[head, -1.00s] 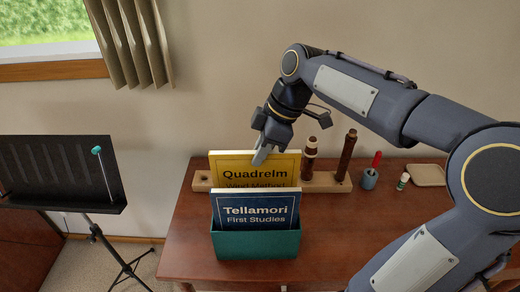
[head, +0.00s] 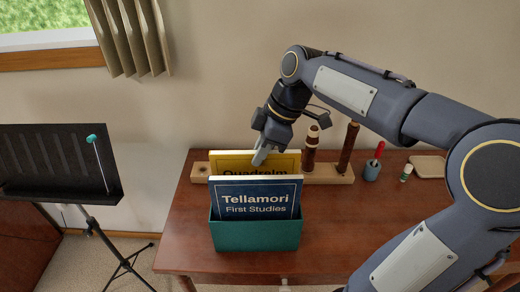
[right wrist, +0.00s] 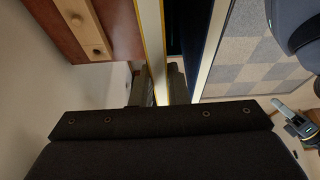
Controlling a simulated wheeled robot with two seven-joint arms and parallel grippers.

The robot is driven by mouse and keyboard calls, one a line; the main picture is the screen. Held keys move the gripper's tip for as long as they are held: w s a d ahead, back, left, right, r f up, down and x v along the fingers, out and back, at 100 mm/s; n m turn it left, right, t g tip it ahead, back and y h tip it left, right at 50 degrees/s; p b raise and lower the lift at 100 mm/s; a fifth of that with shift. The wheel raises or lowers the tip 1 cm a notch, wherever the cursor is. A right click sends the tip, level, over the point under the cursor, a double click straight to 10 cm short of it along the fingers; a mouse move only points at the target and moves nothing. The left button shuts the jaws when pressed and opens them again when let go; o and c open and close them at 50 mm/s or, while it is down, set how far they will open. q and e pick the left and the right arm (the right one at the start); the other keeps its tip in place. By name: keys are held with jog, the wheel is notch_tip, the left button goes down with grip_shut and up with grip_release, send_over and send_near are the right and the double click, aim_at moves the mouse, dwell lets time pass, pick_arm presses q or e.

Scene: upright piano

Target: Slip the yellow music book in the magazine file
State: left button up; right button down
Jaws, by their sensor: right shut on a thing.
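The yellow music book (head: 228,164), titled Quadrelm, stands upright behind the blue book (head: 255,195), titled Tellamori. My right gripper (head: 259,157) is shut on the top edge of the yellow book. The green magazine file (head: 256,236) holds the blue book at its front. The yellow book's lower part is hidden behind the blue book, so its depth in the file cannot be seen. In the right wrist view the yellow book's edge (right wrist: 152,40) runs up from between the fingers, beside the dark blue book (right wrist: 213,40).
A wooden stand (head: 330,173) with dark instrument pieces is behind the file. A cup with a red-handled tool (head: 372,170), a small bottle (head: 406,172) and a tray (head: 430,165) are at right. A black music stand (head: 60,160) stands left. The brown table's front right is bare.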

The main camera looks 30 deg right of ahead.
notch_tip(320, 180, down, 2)
jog(key=shift+f+b, duration=0.1)
jog(key=shift+b, duration=0.65)
jog(key=c, duration=1.3)
grip_release()
jog(key=p+v, duration=0.1)
jog(key=v, duration=0.6)
jog(key=shift+d+r, duration=0.1)
jog(key=shift+r, duration=0.3)
jog(key=shift+s, duration=0.1)
